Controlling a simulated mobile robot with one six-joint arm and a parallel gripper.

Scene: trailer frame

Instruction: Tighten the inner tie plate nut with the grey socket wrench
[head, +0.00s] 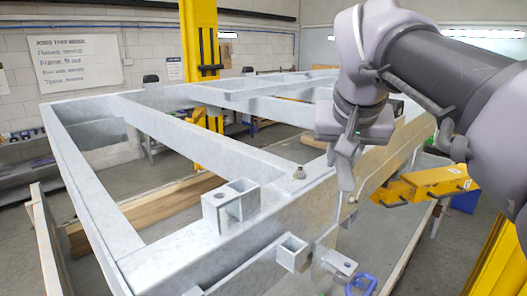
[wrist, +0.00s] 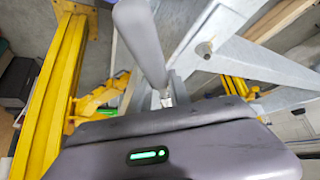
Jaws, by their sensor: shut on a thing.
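My gripper (head: 345,168) hangs beside the near right rail of the galvanised trailer frame (head: 200,150), fingers pointing down. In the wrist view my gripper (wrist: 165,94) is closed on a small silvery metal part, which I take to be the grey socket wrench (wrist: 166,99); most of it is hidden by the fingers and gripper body. A bolt with a nut (head: 299,173) stands upright on the frame's top face, left of my gripper and apart from it. A round bolt end (wrist: 204,48) shows on the frame in the wrist view; I cannot tell whether it is the same one.
Square tube stubs (head: 230,205) stick up from the near frame corner. A yellow support arm (head: 430,184) lies right of the frame. A blue shackle (head: 362,284) hangs at the front. A yellow post (head: 200,45) rises behind. Free floor shows between the rails.

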